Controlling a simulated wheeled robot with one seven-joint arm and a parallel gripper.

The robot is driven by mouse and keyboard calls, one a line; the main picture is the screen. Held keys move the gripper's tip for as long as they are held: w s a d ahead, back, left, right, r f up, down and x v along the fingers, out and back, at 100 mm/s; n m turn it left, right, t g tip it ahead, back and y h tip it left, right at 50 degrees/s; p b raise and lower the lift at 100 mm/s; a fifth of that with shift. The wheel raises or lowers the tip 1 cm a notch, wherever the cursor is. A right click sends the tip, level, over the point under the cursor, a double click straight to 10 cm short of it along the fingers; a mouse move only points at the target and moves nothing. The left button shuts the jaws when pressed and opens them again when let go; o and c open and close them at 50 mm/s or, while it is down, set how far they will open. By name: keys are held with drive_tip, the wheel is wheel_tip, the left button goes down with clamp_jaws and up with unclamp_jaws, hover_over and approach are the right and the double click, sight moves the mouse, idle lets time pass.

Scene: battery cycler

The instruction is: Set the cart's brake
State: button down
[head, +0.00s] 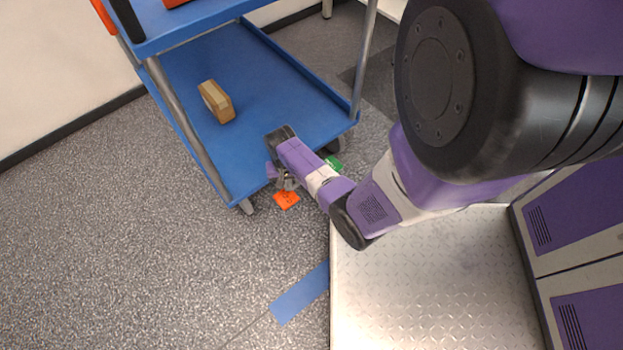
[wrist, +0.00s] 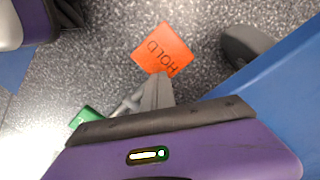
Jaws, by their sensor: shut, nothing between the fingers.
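The blue cart (head: 250,90) stands at the upper left in the head view. Low at its near end is an orange pedal (head: 287,200); in the wrist view the orange pedal (wrist: 162,48) reads "HOLD". A green pedal (head: 333,163) sits to its right, partly hidden by my arm; it also shows in the wrist view (wrist: 87,117). My gripper (head: 283,184) is shut and empty beside the orange pedal. In the wrist view my fingertips (wrist: 157,82) overlap the orange pedal's lower edge; I cannot tell whether they touch it.
A cardboard box (head: 217,102) lies on the cart's lower shelf. A caster (wrist: 245,45) is near the orange pedal. A silver tread-plate platform (head: 430,285) and purple-fronted cabinets (head: 580,220) are at the right. Blue tape (head: 299,294) marks the open floor.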

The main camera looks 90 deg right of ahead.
drive_tip(key=shift+f, duration=0.2)
drive_tip(key=shift+r, duration=0.1)
wheel_tip(320, 180, up, 7)
drive_tip(key=p, duration=0.7)
drive_tip(key=shift+a, duration=0.1)
idle(0.7)
